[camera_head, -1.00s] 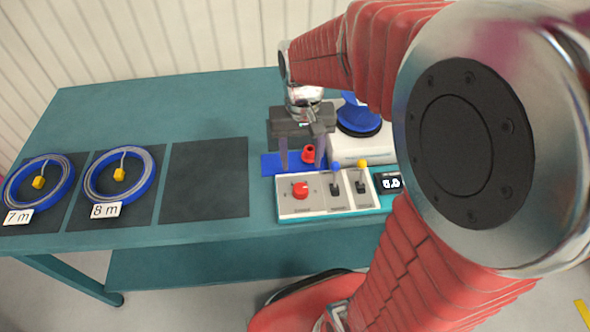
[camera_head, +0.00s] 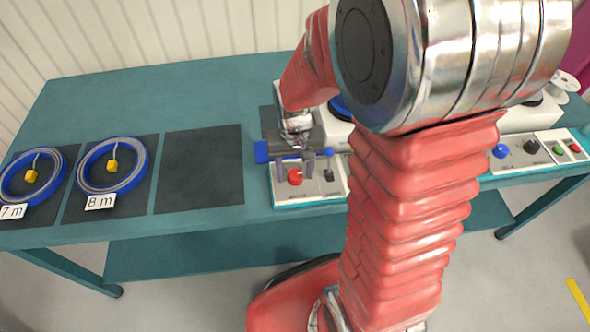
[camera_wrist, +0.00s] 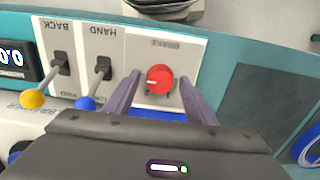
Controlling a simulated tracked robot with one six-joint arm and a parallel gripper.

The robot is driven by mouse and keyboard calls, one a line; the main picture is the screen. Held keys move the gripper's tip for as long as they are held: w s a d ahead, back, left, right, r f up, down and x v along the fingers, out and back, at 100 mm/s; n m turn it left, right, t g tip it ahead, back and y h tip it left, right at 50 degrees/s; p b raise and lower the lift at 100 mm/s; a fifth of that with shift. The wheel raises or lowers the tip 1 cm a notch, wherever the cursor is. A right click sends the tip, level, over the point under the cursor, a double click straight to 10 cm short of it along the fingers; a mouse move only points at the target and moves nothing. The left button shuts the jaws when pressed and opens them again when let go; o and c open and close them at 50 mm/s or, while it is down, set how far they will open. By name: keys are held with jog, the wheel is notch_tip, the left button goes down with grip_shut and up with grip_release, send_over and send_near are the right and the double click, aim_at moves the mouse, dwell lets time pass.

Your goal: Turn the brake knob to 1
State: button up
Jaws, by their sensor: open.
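The red brake knob (camera_wrist: 160,79) sits on a light grey panel (camera_wrist: 180,50) labelled BRAKE, upside down in the wrist view. A white mark on the knob points left in that view. The knob also shows in the head view (camera_head: 295,176). My gripper (camera_wrist: 160,95) is open, with one finger on each side of the knob and a gap to each. In the head view my gripper (camera_head: 294,178) hangs over the panel's left part. I cannot tell whether the fingertips touch the panel. The scale marks around the knob are too small to read.
Beside the knob stand a blue-tipped lever (camera_wrist: 103,70) marked HAND and a yellow-tipped lever (camera_wrist: 60,66) marked BACK, then a display (camera_wrist: 12,60). Blue coils tagged 7 m (camera_head: 33,176) and 8 m (camera_head: 113,165) lie at the left. A dark mat (camera_head: 199,170) is empty.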

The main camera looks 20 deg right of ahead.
jog(key=shift+c, duration=0.3)
jog(key=c, duration=1)
jog(key=shift+n, duration=0.4)
jog(key=n, duration=0.9)
jog(key=shift+n, duration=0.4)
jog(key=n, duration=1.3)
jog(key=shift+n, duration=0.3)
